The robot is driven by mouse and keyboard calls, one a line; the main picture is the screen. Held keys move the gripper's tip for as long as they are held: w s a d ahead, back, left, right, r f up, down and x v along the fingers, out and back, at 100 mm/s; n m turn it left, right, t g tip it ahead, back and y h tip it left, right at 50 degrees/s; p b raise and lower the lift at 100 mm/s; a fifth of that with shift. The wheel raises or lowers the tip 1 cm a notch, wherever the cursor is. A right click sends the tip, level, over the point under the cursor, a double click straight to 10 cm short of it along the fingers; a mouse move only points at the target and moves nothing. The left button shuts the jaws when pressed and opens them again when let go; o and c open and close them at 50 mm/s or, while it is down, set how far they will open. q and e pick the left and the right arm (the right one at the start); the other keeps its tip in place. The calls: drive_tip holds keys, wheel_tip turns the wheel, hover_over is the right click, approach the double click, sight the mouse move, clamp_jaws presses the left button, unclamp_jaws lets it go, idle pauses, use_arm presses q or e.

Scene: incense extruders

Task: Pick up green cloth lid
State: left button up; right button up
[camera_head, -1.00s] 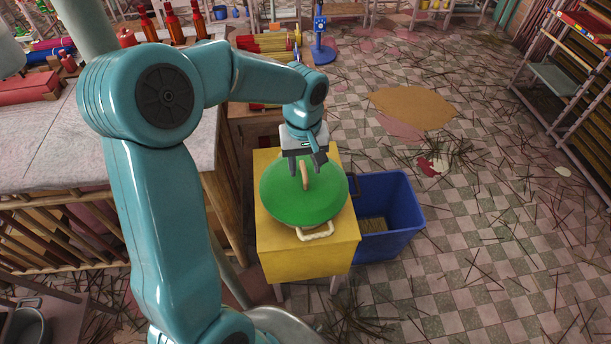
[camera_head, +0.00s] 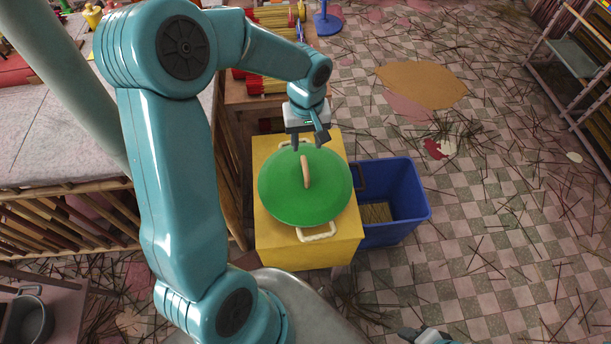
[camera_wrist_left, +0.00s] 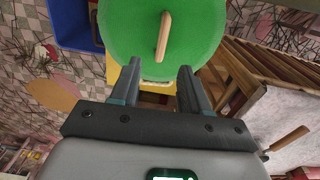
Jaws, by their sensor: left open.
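The round green lid (camera_head: 290,195) has a wooden bar handle (camera_head: 306,172) standing on its top. It covers a pot whose pale side handle (camera_head: 317,233) shows at the front, on a yellow stand (camera_head: 310,255). My left gripper (camera_head: 308,142) is open and empty at the lid's far edge, beyond the handle. In the left wrist view, the open fingers (camera_wrist_left: 160,72) point toward the green lid (camera_wrist_left: 195,35), with its handle (camera_wrist_left: 164,37) ahead of the gap between them. A small part of my right gripper (camera_head: 425,336) shows at the bottom edge; its jaws cannot be made out.
A blue bin (camera_head: 400,225) stands right of the yellow stand. A wooden slatted table (camera_head: 60,150) is on the left, and a rack of red and yellow items (camera_head: 270,85) is behind. Thin sticks litter the tiled floor (camera_head: 480,200).

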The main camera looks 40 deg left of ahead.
sight(305, 165)
use_arm(q)
wheel_tip(305, 165, down, 6)
drive_tip(key=shift+a+r, duration=0.1)
drive_tip(key=shift+r, duration=0.05)
drive_tip(key=shift+f, duration=0.35)
drive_tip(key=shift+s+f, duration=0.1)
wheel_tip(305, 165, down, 5)
drive_tip(key=shift+f+p, duration=0.1)
drive_tip(key=shift+p, duration=0.7)
drive_tip(key=shift+s, duration=0.15)
clamp_jaws()
